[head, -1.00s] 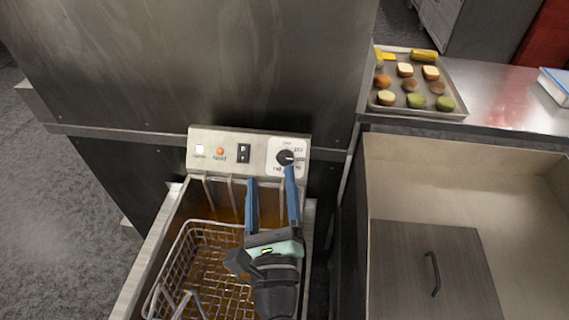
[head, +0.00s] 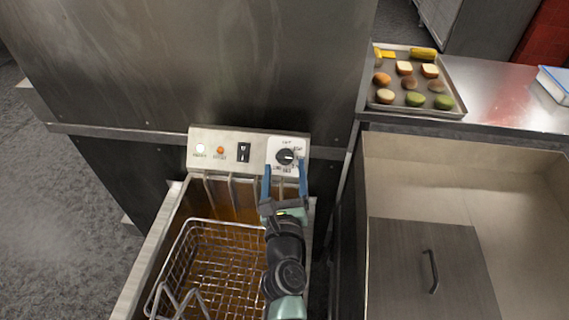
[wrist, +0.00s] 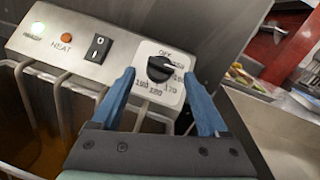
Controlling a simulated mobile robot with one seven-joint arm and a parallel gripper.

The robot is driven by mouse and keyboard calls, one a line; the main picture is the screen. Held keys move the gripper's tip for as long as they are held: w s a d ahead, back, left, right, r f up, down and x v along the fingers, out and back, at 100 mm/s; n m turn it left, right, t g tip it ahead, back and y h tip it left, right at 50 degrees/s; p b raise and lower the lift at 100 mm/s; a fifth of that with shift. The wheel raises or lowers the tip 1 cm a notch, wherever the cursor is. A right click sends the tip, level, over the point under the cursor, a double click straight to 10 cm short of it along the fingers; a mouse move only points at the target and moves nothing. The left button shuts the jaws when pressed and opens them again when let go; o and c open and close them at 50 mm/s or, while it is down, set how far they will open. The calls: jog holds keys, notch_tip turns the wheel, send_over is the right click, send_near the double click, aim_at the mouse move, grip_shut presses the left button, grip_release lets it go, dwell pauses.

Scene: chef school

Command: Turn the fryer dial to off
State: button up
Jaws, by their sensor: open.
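The fryer dial (head: 285,157) is a round black knob on a white label plate, at the right end of the fryer's control panel (head: 228,168). My gripper (head: 284,172) is open and empty in front of the panel. In the wrist view its blue fingers (wrist: 158,88) stand apart, one to each side of the dial's plate. I see no clear contact with the knob.
A black rocker switch (head: 243,152) and an orange heat light (head: 220,150) sit left of the dial. The wire fry basket (head: 190,232) stands in the oil below. A tray of food (head: 458,112) lies on the counter at right.

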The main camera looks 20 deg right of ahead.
jog(key=shift+x, duration=1.1)
grip_shut()
